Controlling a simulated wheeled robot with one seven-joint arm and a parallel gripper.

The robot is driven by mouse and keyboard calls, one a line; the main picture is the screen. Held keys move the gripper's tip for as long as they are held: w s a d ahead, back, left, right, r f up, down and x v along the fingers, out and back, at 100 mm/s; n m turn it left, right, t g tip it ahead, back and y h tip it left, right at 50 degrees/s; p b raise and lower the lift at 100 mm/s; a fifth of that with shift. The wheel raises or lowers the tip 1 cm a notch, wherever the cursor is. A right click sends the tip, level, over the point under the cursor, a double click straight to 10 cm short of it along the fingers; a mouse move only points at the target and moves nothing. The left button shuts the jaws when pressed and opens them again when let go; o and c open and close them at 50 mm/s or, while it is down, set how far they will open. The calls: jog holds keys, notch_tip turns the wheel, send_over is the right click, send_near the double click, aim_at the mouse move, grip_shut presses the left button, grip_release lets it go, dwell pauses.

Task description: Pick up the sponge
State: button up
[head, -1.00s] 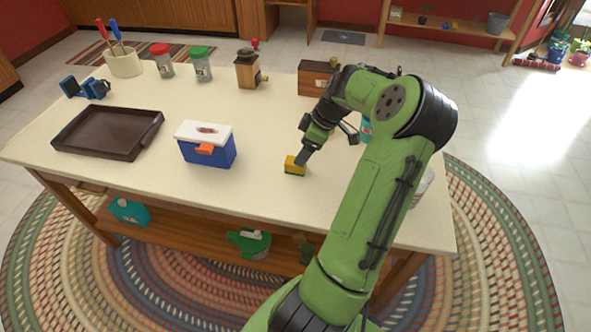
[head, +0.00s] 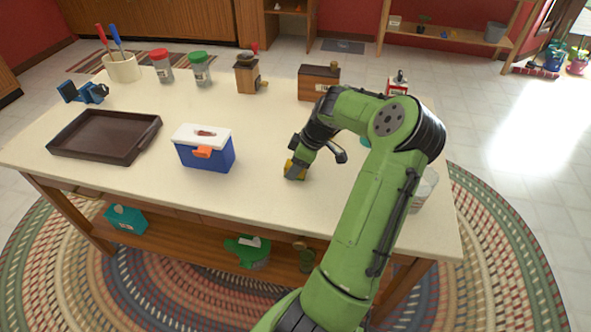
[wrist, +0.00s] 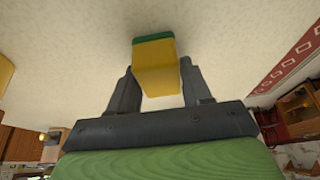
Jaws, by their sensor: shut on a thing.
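The sponge (wrist: 155,67) is a yellow block with a green layer along one side. In the wrist view it sits between the two dark fingers of my gripper (wrist: 155,85), which is shut on it. In the head view the gripper (head: 294,168) points down at the table top, and a small part of the yellow sponge (head: 289,166) shows beside the fingers. The rest of the sponge is hidden behind the gripper there. I cannot tell whether it still touches the table.
A blue box with a white lid (head: 205,155) stands left of the gripper. A dark tray (head: 100,158) lies farther left. Jars with red (head: 161,66) and green lids (head: 199,69), a grinder (head: 247,77) and a wooden box (head: 318,89) stand behind. The table's front middle is clear.

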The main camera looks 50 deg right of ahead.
notch_tip(320, 180, up, 10)
jog(key=p, duration=0.3)
jog(key=shift+p, duration=0.35)
